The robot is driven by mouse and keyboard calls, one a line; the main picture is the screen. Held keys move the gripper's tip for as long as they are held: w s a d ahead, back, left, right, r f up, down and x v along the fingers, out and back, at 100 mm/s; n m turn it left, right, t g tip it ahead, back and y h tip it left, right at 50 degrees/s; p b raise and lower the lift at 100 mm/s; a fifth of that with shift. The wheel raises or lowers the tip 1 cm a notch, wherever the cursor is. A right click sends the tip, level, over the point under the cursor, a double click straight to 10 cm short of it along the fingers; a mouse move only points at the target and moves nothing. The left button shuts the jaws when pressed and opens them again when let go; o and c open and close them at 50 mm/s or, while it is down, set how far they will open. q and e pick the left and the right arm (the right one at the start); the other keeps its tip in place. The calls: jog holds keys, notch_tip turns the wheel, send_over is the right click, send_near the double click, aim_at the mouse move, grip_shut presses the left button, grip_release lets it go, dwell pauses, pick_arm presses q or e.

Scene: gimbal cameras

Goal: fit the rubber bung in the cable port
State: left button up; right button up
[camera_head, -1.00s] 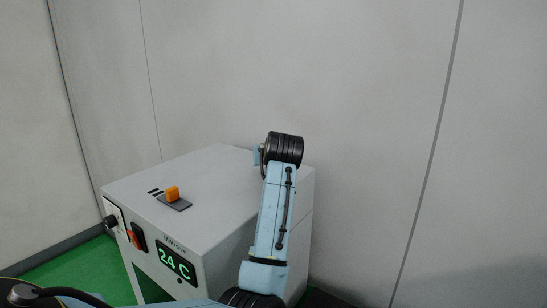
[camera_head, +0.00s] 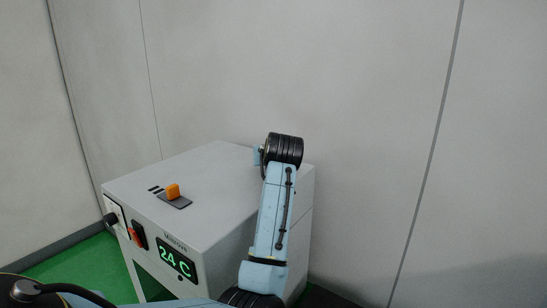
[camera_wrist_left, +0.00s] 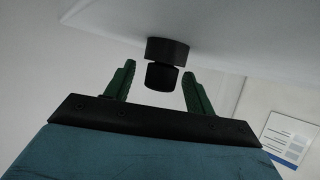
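In the left wrist view a black stepped round piece (camera_wrist_left: 168,50), which looks like the rubber bung, sits against a pale grey surface (camera_wrist_left: 235,32). Its wider part meets the surface and its narrower end points toward my gripper. My left gripper (camera_wrist_left: 158,70) has two green fingers spread apart, one on each side of the narrower end, with a gap on both sides. I cannot tell whether a port lies behind the piece. In the head view a blue arm of mine reaches to the rear right of a grey box (camera_head: 215,165); its gripper is hidden there. My right gripper is not in view.
The box has an orange knob (camera_head: 172,190) on top, and a black knob (camera_head: 111,220), a red switch (camera_head: 137,235) and a lit display (camera_head: 175,263) in front. Grey wall panels (camera_head: 370,110) stand close behind. A paper notice (camera_wrist_left: 287,138) shows in the wrist view.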

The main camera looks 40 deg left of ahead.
pick_arm(q)
jog(key=b+v, duration=0.2)
jog(key=v, duration=1.1)
jog(key=shift+s+d, duration=0.1)
jog(key=shift+s, duration=0.05)
